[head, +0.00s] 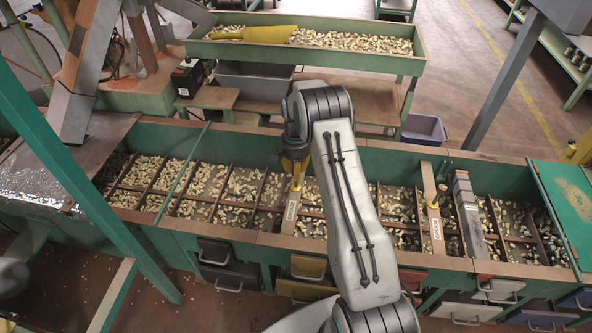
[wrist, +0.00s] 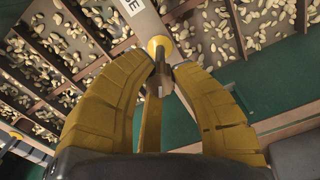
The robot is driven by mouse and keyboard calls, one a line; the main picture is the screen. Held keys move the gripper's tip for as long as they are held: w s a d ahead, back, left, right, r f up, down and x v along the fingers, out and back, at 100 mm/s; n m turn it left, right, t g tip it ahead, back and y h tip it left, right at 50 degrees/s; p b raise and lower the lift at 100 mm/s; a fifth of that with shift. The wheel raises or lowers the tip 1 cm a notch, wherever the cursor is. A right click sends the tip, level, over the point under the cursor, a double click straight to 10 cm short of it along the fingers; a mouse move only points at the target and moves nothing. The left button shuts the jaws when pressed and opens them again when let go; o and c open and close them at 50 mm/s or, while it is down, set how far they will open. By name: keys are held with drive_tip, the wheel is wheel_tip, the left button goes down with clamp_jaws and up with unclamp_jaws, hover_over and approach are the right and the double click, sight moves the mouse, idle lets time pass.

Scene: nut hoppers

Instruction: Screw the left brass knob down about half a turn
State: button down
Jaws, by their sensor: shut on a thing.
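The left brass knob (wrist: 158,46) shows in the wrist view as a round brass collar with a narrow stem, at the end of a wooden slat (wrist: 138,18). My gripper (wrist: 166,72) has its yellow fingers closed around the stem. In the head view my gripper (head: 295,164) points down over the left slat (head: 291,212), just above the brass of the left knob (head: 296,185). My arm and fingers hide part of the knob. The right brass knob (head: 433,204) stands apart on another labelled slat (head: 429,180).
A long green hopper (head: 150,235) holds nuts in wooden compartments, with drawers (head: 310,267) along its front. A grey block (head: 464,190) lies near the right knob. Behind stands a green tray (head: 415,65) of nuts with a yellow scoop (head: 265,34). A green post (head: 75,170) crosses the left.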

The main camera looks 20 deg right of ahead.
drive_tip(key=m, duration=0.6)
drive_tip(key=shift+s+a+f, duration=0.1)
drive_tip(key=shift+s+f, duration=0.1)
drive_tip(key=m, duration=0.5)
drive_tip(key=shift+m, duration=0.4)
drive_tip(key=c, duration=1)
unclamp_jaws()
drive_tip(key=shift+w+r, duration=0.1)
drive_tip(key=shift+w, duration=0.1)
drive_tip(key=shift+r, duration=6.05)
